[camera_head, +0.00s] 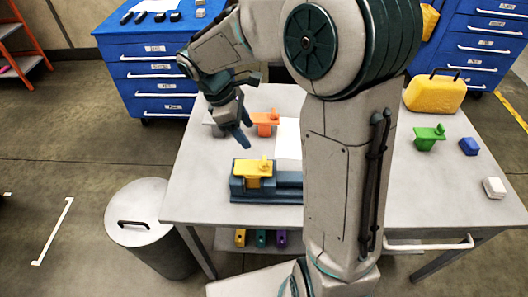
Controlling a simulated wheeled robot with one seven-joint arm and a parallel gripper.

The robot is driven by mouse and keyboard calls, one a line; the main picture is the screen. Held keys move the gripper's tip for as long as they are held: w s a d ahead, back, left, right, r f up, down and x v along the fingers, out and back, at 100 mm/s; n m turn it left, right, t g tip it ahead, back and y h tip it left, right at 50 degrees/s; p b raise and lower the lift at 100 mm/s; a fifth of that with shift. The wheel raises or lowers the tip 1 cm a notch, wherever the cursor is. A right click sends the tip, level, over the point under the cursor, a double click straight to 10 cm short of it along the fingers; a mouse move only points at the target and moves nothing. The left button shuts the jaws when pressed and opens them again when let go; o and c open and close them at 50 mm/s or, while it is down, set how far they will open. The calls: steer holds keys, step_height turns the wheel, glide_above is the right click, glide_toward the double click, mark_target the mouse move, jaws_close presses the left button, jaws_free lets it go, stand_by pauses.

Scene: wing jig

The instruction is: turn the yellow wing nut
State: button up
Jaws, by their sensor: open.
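The yellow wing nut (254,167) sits on the left part of a dark blue-grey jig (288,181) on the table. It has a flat top with a small raised piece, and its lower part stands against the jig's front. My gripper (244,137) is open and empty, pointing down above and behind the wing nut, slightly to its left. It is apart from the nut. The right end of the jig is hidden behind my arm.
An orange wing piece (264,119) stands behind the jig, close to my gripper. A green wing piece (427,136), a blue block (469,146), a white block (494,188) and a yellow case (434,95) are on the right. A grey bin (140,212) stands left of the table (200,190).

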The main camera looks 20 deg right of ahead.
mark_target(264, 160)
steer(key=x, duration=1.1)
steer(key=shift+s+f, duration=0.1)
steer(key=shift+f, duration=0.25)
steer(key=shift+c, duration=0.4)
